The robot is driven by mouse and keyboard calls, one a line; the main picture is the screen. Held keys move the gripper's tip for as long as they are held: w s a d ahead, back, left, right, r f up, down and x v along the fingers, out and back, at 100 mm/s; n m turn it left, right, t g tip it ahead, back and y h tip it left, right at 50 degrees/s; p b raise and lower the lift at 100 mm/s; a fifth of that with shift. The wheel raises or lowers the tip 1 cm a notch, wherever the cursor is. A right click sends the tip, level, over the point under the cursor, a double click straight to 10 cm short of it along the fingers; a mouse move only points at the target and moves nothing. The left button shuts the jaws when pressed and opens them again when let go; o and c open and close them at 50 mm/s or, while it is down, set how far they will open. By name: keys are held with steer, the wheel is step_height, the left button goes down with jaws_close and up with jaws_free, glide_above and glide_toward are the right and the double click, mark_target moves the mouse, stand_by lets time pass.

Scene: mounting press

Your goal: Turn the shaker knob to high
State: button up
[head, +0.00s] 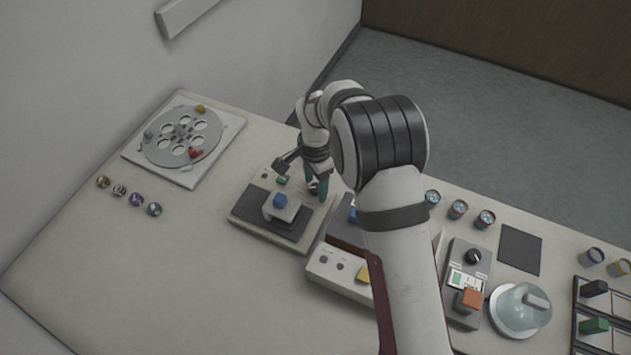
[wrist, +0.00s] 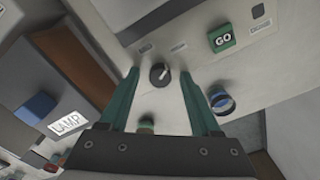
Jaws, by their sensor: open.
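The shaker (head: 252,238) is a pale machine with a dark platform in the head view. Its green GO button (wrist: 222,38) shows in the wrist view. A round black knob (wrist: 160,75) with a white pointer mark sits on its panel. The mark appears to slant to the upper right. Two small labels beyond the knob are too small to read. My gripper (wrist: 160,80) is open, its teal fingers on either side of the knob; I cannot tell whether they touch it. In the head view my gripper (head: 317,184) is low over the panel, mostly hiding the knob.
A machine with a yellow button (head: 362,275) is close on the right. Beyond it is a grey box with another black knob (head: 473,257). A blue-ringed jar (wrist: 221,100) is near my right finger. The table's front left is clear.

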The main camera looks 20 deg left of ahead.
mark_target(316, 187)
step_height(316, 187, up, 16)
stand_by(0.3)
steer(key=shift+f, duration=0.1)
steer(key=s+d+r, duration=0.2)
steer(key=d+r, duration=0.1)
steer(key=d, duration=0.3)
steer(key=s+d+r, duration=0.2)
steer(key=d, duration=0.4)
steer(key=s+d+f+y, duration=0.1)
steer(key=s+d, duration=0.5)
steer(key=s, duration=0.4)
steer(key=s+d+f+n, duration=0.1)
steer(key=s+d, duration=0.6)
steer(key=s, duration=0.3)
steer(key=shift+d+y, duration=0.3)
steer(key=shift+y, duration=0.1)
